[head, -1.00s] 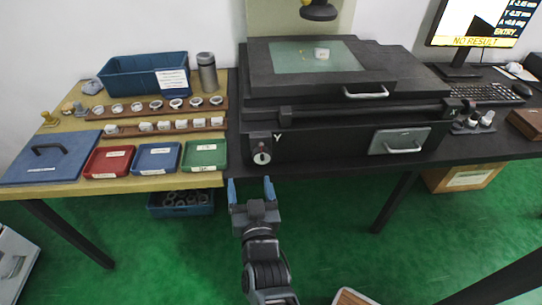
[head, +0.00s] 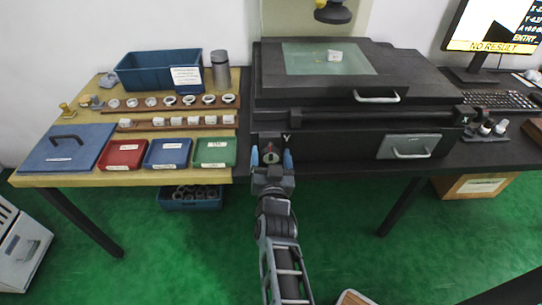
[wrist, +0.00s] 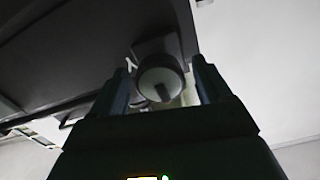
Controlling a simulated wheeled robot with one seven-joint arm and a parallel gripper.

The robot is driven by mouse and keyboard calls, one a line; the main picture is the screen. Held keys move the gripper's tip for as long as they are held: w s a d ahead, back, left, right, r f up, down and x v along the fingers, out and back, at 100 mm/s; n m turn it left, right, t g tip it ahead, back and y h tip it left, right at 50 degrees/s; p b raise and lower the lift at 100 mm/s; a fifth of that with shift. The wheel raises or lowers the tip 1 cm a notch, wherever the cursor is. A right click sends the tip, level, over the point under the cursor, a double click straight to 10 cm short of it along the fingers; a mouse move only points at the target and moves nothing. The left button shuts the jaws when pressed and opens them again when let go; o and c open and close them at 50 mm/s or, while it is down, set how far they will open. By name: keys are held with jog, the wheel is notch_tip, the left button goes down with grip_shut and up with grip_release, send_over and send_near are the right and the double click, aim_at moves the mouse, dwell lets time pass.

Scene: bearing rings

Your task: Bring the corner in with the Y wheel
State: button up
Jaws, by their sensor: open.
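The Y wheel (head: 270,156) is a round knob with a pale face and a dark mark, low on the left front of the black measuring machine (head: 340,150), under the letter Y. My gripper (head: 271,160) is open in front of it, with a blue finger on each side in the picture. The wrist view shows the wheel (wrist: 161,80) between the two open fingertips (wrist: 162,82). I cannot tell whether the fingers touch it. A small white part (head: 334,56) sits on the glass stage (head: 305,60). The monitor (head: 494,30) reads NO RESULT.
Left of the machine, a table holds red (head: 122,154), blue (head: 167,153) and green (head: 215,152) trays, racks of rings (head: 180,101) and a blue bin (head: 135,72). A silver handle (head: 412,153) is on the machine's front. Green floor in front is mostly clear.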

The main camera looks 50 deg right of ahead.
jog(key=shift+c, duration=0.3)
jog(key=c, duration=1)
jog(key=shift+m, duration=1.2)
jog(key=o, duration=1.1)
jog(key=shift+c, duration=0.2)
jog(key=b+v, duration=0.1)
jog(key=v, duration=0.6)
jog(key=shift+s+a+b, duration=0.25)
jog(key=shift+a+b, duration=0.05)
